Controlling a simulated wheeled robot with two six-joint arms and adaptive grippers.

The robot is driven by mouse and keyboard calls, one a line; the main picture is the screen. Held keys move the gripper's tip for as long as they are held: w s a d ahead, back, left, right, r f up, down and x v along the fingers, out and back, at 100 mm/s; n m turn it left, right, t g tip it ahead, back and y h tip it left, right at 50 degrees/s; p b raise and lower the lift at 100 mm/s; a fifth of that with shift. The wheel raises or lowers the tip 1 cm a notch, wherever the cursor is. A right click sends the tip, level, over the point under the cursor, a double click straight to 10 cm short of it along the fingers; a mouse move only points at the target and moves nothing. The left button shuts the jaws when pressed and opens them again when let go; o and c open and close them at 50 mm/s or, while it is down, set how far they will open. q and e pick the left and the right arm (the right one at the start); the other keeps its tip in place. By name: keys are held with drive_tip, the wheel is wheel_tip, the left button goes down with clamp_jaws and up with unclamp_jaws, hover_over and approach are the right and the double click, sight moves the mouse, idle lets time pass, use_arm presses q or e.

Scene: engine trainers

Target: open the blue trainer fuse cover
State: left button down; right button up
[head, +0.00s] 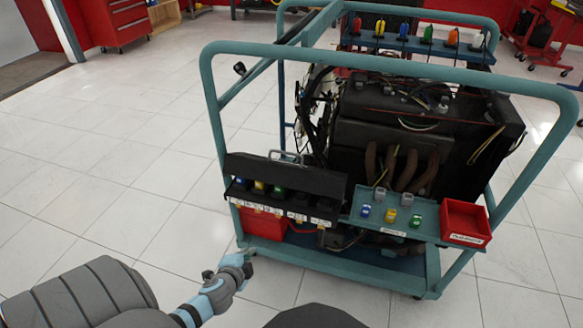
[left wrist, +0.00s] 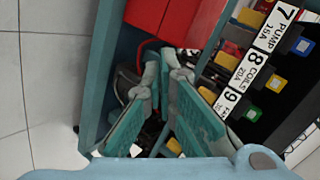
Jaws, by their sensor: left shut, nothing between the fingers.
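The blue-green trainer (head: 300,50) is a wheeled tube frame carrying an engine. Its black fuse box is at the front left, with a row of coloured fuses (head: 260,187) above white labels. The black fuse cover (head: 283,175), with a metal handle (head: 286,157), stands raised behind the fuses, which are exposed. My left gripper (head: 240,268) is low at the trainer's front left corner, below the fuse box. In the left wrist view its fingers (left wrist: 166,75) are shut and empty, beside the numbered labels (left wrist: 252,65). My right gripper is not in view.
A red box (head: 262,224) sits beneath the fuse box and shows in the wrist view (left wrist: 185,20). A shelf to the right holds loose fuses (head: 391,214) and a red tray (head: 466,222). The tiled floor to the left is clear.

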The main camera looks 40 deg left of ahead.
use_arm(q)
drive_tip(key=w+r+m+t, duration=0.3)
drive_tip(key=w+r+t, duration=0.15)
drive_tip(key=r, duration=0.55)
drive_tip(key=m+t+y+b, duration=0.1)
drive_tip(key=m+t+b, duration=0.1)
drive_tip(key=t, duration=0.1)
approach(282, 165)
drive_tip(key=shift+g, duration=0.35)
drive_tip(key=w+a, duration=0.1)
drive_tip(key=w, duration=0.2)
drive_tip(key=w+a+r+b, duration=0.1)
drive_tip(key=w, duration=0.2)
drive_tip(key=w+a+r+b, duration=0.1)
drive_tip(key=w, duration=0.1)
drive_tip(key=shift+w, duration=0.4)
drive_tip(key=shift+w+a+r, duration=0.1)
drive_tip(key=shift+w, duration=0.4)
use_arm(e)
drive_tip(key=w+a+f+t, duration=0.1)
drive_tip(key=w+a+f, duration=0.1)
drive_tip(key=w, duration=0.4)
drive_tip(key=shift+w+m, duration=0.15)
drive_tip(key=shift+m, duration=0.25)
